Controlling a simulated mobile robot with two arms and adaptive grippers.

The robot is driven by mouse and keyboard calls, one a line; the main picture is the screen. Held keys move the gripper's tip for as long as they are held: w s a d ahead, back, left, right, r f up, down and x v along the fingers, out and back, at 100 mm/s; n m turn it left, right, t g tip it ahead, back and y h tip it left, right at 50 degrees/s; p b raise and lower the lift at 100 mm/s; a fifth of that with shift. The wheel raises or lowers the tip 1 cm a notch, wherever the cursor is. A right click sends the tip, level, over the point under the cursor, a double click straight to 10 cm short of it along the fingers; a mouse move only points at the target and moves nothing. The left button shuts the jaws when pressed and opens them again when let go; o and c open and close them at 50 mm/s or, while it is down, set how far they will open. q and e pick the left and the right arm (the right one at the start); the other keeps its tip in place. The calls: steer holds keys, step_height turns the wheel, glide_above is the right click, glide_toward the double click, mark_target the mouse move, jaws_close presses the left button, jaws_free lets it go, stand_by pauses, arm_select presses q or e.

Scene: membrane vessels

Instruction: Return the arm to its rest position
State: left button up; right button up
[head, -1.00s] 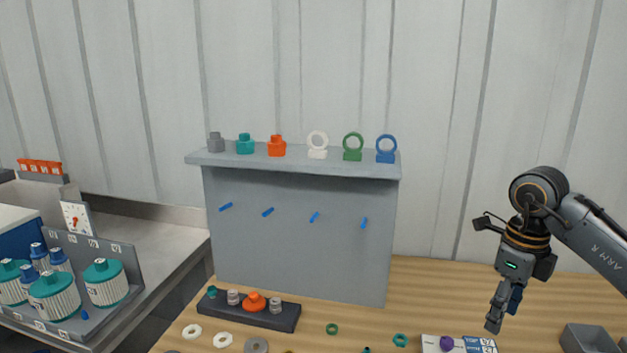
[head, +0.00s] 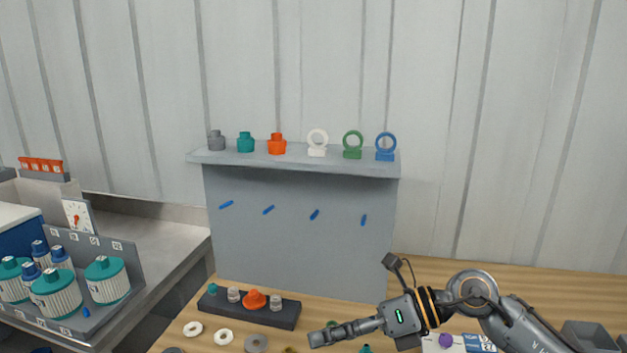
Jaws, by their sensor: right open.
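My right gripper (head: 318,339) reaches in from the right, low over the wooden bench. Its fingers point left, seen from the side, and it is open with nothing seen in it. The fingertips appear just right of a row of loose rings and below the dark block in the picture. My left gripper is not in view.
A dark block (head: 220,305) holds small fittings, one orange (head: 254,299). A grey panel (head: 290,235) with a shelf of fittings stands behind. Teal-capped vessels (head: 107,280) stand at left. A grey bin (head: 588,335) sits at right.

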steer(key=a+r+m+t+y, duration=0.3)
steer(key=a+r+m+y, duration=0.1)
steer(key=r+m+y, duration=0.15)
steer(key=w+d+r+m+t+h, duration=0.3)
steer(key=d+m+t, duration=0.4)
steer(key=m+t, duration=0.8)
steer(key=s+d+f+m+g+h, duration=0.1)
steer(key=d+f+m+g+h, duration=0.1)
steer(key=d+f+m+h, duration=0.55)
steer(key=s+d+f+m+g+h, duration=0.1)
steer(key=s+d+f+m+h, duration=0.1)
steer(key=d+f+m+h, duration=0.55)
steer(key=s+f+m+g, duration=0.7)
steer(key=s+f+g, duration=0.5)
steer(key=s+f, duration=1.1)
step_height(320, 180, down, 31)
steer(key=s+g+b, duration=0.1)
steer(key=s+b, duration=0.1)
steer(key=b, duration=0.4)
steer(key=s+d+f+b, duration=0.1)
steer(key=s+f+b, duration=0.1)
steer(key=s+f, duration=0.6)
steer(key=s+d+f+g+h+b, duration=0.1)
steer(key=s+f+b, duration=0.1)
steer(key=s+f, duration=0.6)
step_height(320, 180, down, 4)
steer(key=shift+d+r, duration=0.25)
steer(key=shift+d, duration=0.05)
